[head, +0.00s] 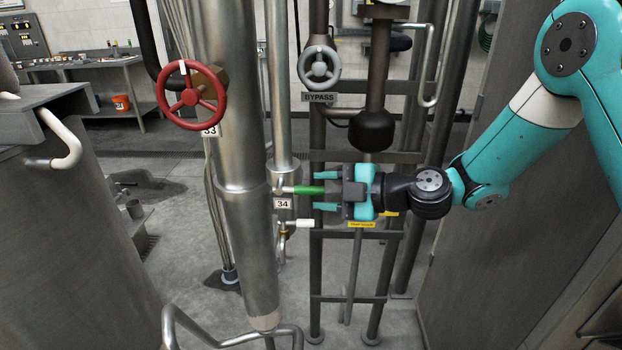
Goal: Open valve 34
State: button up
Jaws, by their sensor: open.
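A tag reading 34 (283,203) is on the vertical pipe right of the large steel pipe. A green lever handle (307,190) sticks out to the right just above the tag, roughly level. A white-ended handle (305,223) sticks out just below the tag. My gripper (316,191) comes in from the right with its two teal fingers apart, one above and one below the green handle. The green handle's end lies between the fingers in the picture, with gaps on both sides. I cannot tell whether their depths match.
A red handwheel (190,96) tagged 33 is at the upper left. A grey handwheel (319,67) over a BYPASS sign is above my gripper. The large steel pipe (246,230) stands just left of the tag. A dark pipe frame (352,298) is behind my gripper.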

aim_at(320, 190)
jog(key=shift+p+x, duration=0.35)
jog(key=shift+x, duration=1.15)
jog(key=shift+c, duration=0.3)
grip_shut()
jog(key=shift+s+a, duration=0.1)
